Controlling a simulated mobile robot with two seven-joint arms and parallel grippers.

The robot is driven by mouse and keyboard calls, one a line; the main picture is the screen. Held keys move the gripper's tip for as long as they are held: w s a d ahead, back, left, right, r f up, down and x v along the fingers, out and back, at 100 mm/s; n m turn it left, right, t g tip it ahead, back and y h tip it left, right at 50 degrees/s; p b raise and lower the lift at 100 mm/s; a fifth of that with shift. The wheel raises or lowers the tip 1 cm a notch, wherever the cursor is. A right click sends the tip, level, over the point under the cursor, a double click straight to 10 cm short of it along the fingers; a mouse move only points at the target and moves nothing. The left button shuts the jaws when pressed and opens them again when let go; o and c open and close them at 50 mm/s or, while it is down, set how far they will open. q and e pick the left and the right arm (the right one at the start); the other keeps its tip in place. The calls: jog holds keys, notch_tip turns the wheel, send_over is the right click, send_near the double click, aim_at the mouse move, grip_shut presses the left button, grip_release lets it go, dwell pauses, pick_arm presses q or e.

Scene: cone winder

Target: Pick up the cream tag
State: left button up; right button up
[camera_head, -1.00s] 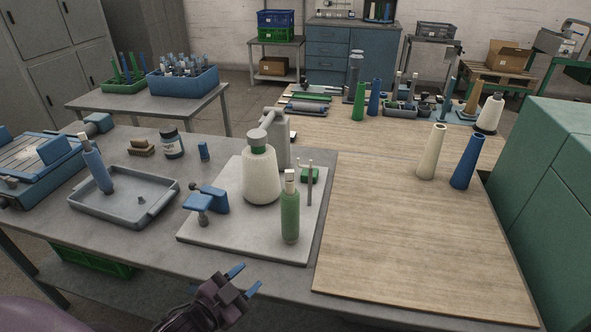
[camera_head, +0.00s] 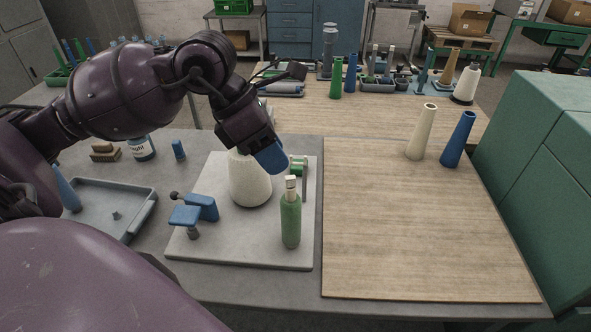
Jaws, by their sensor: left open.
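I cannot make out a cream tag for certain. A small cream piece (camera_head: 291,184) sits at the top of the green bottle-shaped object (camera_head: 291,222), upright on the pale base plate (camera_head: 250,252). My left gripper (camera_head: 268,157) reaches in from the left and points down above the white yarn cone (camera_head: 249,183). It is open, with a blue fingertip showing and nothing seen between the fingers. It hides the cone's top and most of the grey post behind. My right gripper is out of view.
A blue clamp (camera_head: 195,212) and a small green part (camera_head: 298,166) stand on the plate. A grey tray (camera_head: 112,230) lies left. A cream cone (camera_head: 422,133) and a blue cone (camera_head: 458,140) stand right. The wooden board (camera_head: 415,230) is clear in front.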

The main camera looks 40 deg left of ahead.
aim_at(290, 177)
pick_arm(q)
jog(key=shift+w+f+t+y+b, duration=0.3)
jog(key=shift+w+f, duration=0.4)
jog(key=shift+f, duration=0.7)
jog(key=shift+w+f+g+y+b, duration=0.15)
jog(key=shift+w+f+y, duration=0.45)
jog(key=shift+f, duration=0.75)
jog(key=shift+w+f+t+y+b, duration=0.25)
jog(key=shift+w+f, duration=0.6)
jog(key=shift+f, duration=0.55)
jog(key=c, duration=0.8)
